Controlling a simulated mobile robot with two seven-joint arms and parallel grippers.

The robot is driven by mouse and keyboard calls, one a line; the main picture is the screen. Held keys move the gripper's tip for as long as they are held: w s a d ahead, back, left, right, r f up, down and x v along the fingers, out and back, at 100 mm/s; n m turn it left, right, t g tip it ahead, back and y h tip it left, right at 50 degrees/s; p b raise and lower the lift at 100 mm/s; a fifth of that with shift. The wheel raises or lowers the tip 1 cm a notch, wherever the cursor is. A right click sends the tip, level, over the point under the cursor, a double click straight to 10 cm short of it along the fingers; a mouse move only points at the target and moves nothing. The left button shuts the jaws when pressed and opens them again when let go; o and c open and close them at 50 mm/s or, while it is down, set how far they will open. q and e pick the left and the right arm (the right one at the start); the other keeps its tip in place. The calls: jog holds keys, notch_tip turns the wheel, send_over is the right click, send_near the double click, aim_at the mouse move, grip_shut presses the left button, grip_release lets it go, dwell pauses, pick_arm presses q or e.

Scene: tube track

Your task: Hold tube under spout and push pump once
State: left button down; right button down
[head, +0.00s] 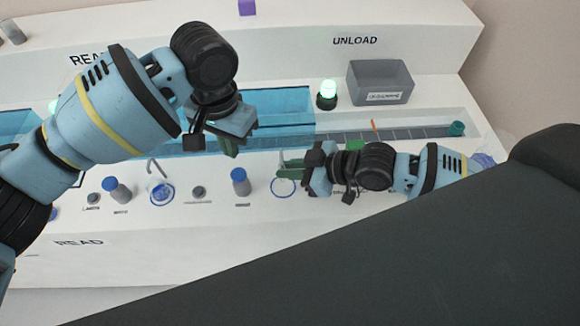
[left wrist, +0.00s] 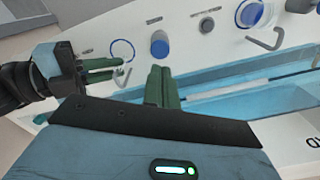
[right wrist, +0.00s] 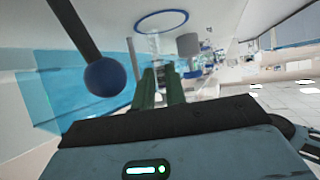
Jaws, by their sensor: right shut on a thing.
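My right gripper (head: 283,164) is shut on a clear tube near the blue ring (head: 283,186) on the white bench. In the right wrist view the pale, see-through tube (right wrist: 153,45) stands out beyond the green fingers, near the ring (right wrist: 163,20). A blue-capped grey pump (head: 240,178) stands left of that ring. My left gripper (head: 232,150) hangs above and behind this pump, apart from it, its green fingers close together with nothing seen between them. The tube is hardly visible in the head view.
Another blue-capped pump (head: 117,188) and a hooked spout (head: 155,168) stand further left. A grey knob (head: 198,192) sits between the stations. A blue transparent cover (head: 280,105) runs behind. A grey bin (head: 380,82) and a green lamp (head: 328,92) stand at the back right.

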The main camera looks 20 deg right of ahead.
aim_at(238, 174)
pick_arm(q)
jog(key=shift+f, duration=0.1)
jog(key=shift+f, duration=2.9)
jog(key=shift+f, duration=1.3)
jog(key=shift+r, duration=3.6)
